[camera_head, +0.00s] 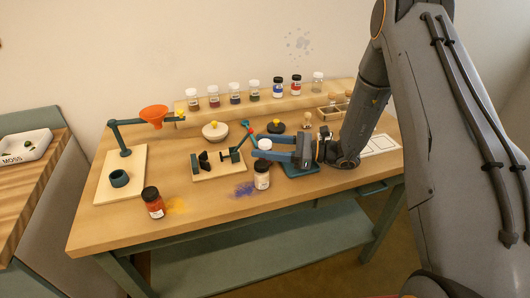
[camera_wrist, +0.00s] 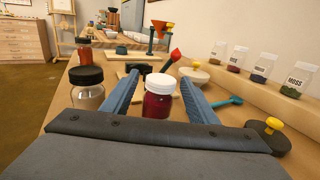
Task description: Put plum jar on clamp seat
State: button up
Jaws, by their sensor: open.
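The plum jar, dark red-purple with a white lid (camera_wrist: 158,104), stands upright between my gripper's blue fingers (camera_wrist: 160,80) in the wrist view. Gaps show between jar and fingers. In the head view its white lid (camera_head: 265,144) shows above the fingers; its body is mostly hidden. My gripper (camera_head: 258,154) is open, low over the table, reaching left. The clamp, a wooden board (camera_head: 209,177) with black jaws and a teal lever with a red knob, lies left of my gripper. No jar stands on it. In the wrist view the clamp is partly hidden behind the jar.
A black-lidded pale jar (camera_head: 262,181) stands close in front of my gripper. An orange-red jar (camera_head: 153,207) stands at the front left. An orange funnel on a stand (camera_head: 123,140) is at left. A white-lidded bowl (camera_head: 215,133) and a shelf of jars (camera_head: 270,101) are behind.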

jog(key=c, duration=1.3)
